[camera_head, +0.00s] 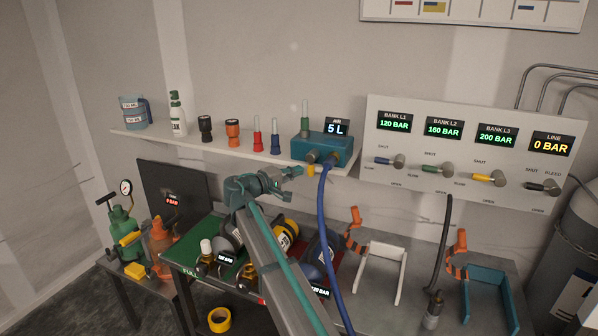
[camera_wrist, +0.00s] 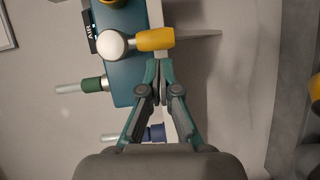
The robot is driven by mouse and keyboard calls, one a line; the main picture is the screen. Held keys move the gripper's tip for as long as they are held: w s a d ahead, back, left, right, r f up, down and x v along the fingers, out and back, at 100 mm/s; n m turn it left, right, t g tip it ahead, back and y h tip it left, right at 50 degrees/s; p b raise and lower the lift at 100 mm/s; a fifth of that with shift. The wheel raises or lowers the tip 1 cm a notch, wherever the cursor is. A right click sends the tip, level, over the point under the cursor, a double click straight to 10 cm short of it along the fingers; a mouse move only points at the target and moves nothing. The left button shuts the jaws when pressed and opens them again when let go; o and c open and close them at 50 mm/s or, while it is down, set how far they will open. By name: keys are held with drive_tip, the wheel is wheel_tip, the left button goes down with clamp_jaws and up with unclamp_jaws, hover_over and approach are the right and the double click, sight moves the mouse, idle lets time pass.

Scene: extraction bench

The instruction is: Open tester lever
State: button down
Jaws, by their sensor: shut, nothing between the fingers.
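The tester is a teal box (camera_head: 322,147) with an "AIR 5 L" display on the shelf. Its yellow lever (camera_head: 310,170) hangs down at the front. In the wrist view the yellow lever (camera_wrist: 155,39) lies sideways from a round white knob (camera_wrist: 112,45) on the teal box (camera_wrist: 122,75). My gripper (camera_head: 296,171) is just left of the lever in the head view. In the wrist view my gripper (camera_wrist: 160,66) is shut and empty, its tips close below the lever handle. I cannot tell whether they touch it.
A blue hose (camera_head: 325,230) hangs from the tester's front, close to my arm. A valve panel (camera_head: 465,150) stands to the right. Cylinders lie on the green bench (camera_head: 190,247) below.

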drive_tip(key=v, duration=1)
drive_tip(key=shift+a, duration=0.2)
drive_tip(key=shift+s, duration=0.15)
